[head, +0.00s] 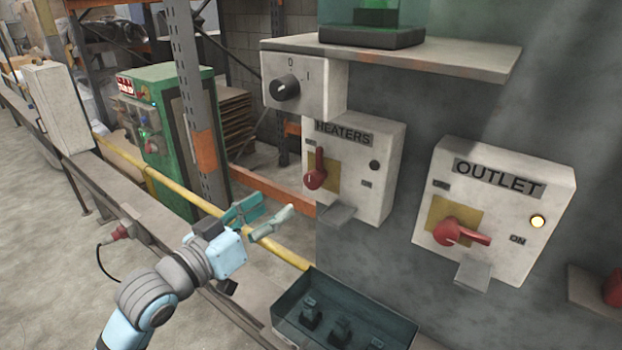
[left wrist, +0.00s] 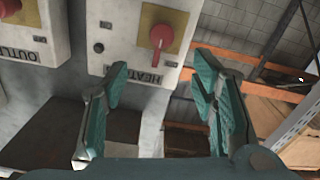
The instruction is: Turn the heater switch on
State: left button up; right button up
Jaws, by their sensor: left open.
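The heater switch (head: 315,171) is a red rotary handle on a yellow plate, on a white box labelled HEATERS (head: 379,188). In the head view its handle stands near vertical, and the round lamp on the box is dark. My left gripper (head: 266,220) is open and empty, below and left of the HEATERS box, apart from it. In the left wrist view the scene is upside down; the red handle (left wrist: 163,35) is beyond the open fingers (left wrist: 165,110), above the gap between them. My right gripper is in neither view.
The OUTLET box (head: 497,210) at the right has a red handle turned sideways and a lit yellow lamp. A smaller box with a black knob (head: 285,87) sits above left of HEATERS. A dark tray (head: 290,331) lies below. A yellow rail (head: 186,196) runs behind my left arm.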

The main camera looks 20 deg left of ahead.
aim_at(309, 181)
pick_arm(q)
jog(key=x, duration=1.3)
jog(key=shift+w+p, duration=0.25)
jog(key=shift+p, duration=0.1)
jog(key=shift+a, duration=0.1)
jog(key=shift+f, duration=0.1)
jog(key=c, duration=1.1)
